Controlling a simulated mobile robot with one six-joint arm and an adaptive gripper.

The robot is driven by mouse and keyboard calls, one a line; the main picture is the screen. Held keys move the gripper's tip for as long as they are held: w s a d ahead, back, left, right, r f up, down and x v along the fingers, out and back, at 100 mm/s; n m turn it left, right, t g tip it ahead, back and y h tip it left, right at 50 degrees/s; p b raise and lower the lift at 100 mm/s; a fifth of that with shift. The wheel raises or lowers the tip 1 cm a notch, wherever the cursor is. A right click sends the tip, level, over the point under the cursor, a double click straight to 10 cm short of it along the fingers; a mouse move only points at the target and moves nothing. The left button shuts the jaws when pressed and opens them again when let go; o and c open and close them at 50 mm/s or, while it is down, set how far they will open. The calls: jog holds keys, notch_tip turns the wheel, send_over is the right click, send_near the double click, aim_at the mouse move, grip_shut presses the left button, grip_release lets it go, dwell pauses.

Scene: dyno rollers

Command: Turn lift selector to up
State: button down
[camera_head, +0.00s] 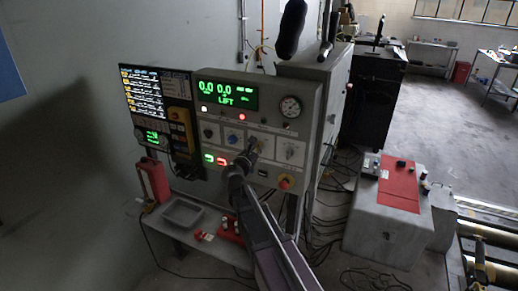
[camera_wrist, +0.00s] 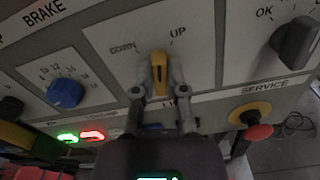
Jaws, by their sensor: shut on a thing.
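The lift selector (camera_wrist: 158,66) is a knob with a yellow stripe on a pale plate, seen in the wrist view between the labels DOWN on its upper left and UP on its upper right. Its stripe points up the picture, between the two labels; its exact setting is hard to tell. My gripper (camera_wrist: 160,77) is shut on the knob, one finger on each side. In the head view my gripper (camera_head: 246,157) is at the control panel (camera_head: 218,122) and covers most of the selector.
A blue dial (camera_wrist: 65,93) is left of the selector, a black service knob (camera_wrist: 295,42) is to the right, and a red stop button (camera_wrist: 258,132) is below right. In the head view a grey tray (camera_head: 182,213) and red box (camera_head: 153,180) are below the panel.

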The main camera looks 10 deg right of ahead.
jog(key=m, duration=0.5)
jog(key=shift+d, duration=0.15)
jog(key=shift+m, duration=0.3)
jog(key=c, duration=0.7)
grip_release()
jog(key=shift+s, duration=0.1)
jog(key=shift+v, duration=5.95)
jog(key=shift+f, duration=0.15)
